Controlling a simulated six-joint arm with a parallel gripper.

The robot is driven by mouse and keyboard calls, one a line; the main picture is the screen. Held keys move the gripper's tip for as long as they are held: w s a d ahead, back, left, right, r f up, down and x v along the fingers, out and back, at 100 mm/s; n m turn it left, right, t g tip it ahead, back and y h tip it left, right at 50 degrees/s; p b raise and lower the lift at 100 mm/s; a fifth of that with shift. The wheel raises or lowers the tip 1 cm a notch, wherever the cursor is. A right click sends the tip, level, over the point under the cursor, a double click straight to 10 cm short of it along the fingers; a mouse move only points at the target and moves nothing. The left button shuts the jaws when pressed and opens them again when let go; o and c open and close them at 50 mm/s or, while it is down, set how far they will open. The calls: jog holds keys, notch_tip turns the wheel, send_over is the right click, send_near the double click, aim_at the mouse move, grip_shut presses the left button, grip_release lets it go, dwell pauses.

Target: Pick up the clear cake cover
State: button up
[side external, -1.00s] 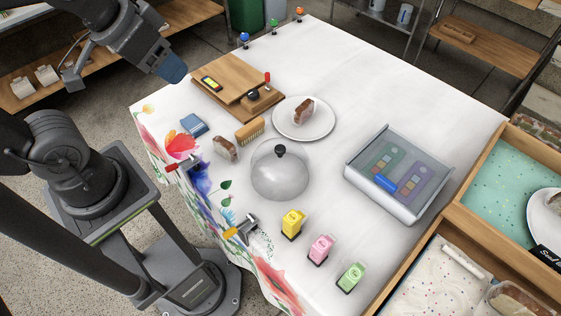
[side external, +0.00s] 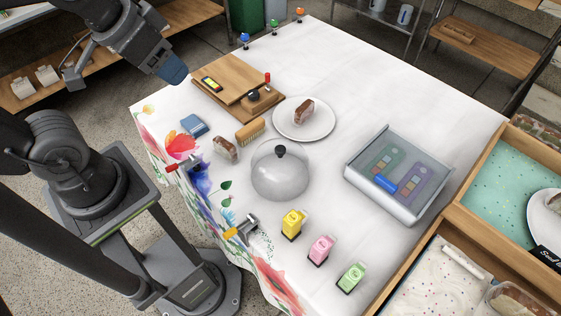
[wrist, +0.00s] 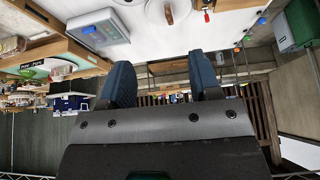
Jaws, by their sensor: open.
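The clear cake cover (side external: 280,172) is a transparent dome with a black knob (side external: 280,151). It stands upright on the white table, left of the middle in the side view, and no cake shows under it. My gripper (side external: 172,72) is raised above the table's far left corner, well away from the cover. In the wrist view my gripper (wrist: 166,82) has its two blue fingers apart with nothing between them. A slice of cake (side external: 304,112) lies on a white plate (side external: 325,131) behind the cover. Another slice (side external: 225,149) lies on the cloth to the cover's left.
A brush (side external: 250,129) and a wooden board (side external: 216,91) lie behind the cover. A clear-lidded box (side external: 412,205) stands to its right. Yellow (side external: 292,224), pink (side external: 321,249) and green (side external: 351,277) small items stand in front. The far right tabletop is clear.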

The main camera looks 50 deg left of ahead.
jog(key=m, duration=0.1)
jog(key=m+t+y, duration=0.5)
jog(key=m+y, duration=0.5)
jog(key=m, duration=1.6)
send_near(280, 152)
jog(key=x, duration=1)
jog(key=shift+w+a+f, duration=0.1)
jog(key=shift+w+f, duration=0.05)
jog(key=shift+c, duration=0.2)
grip_shut()
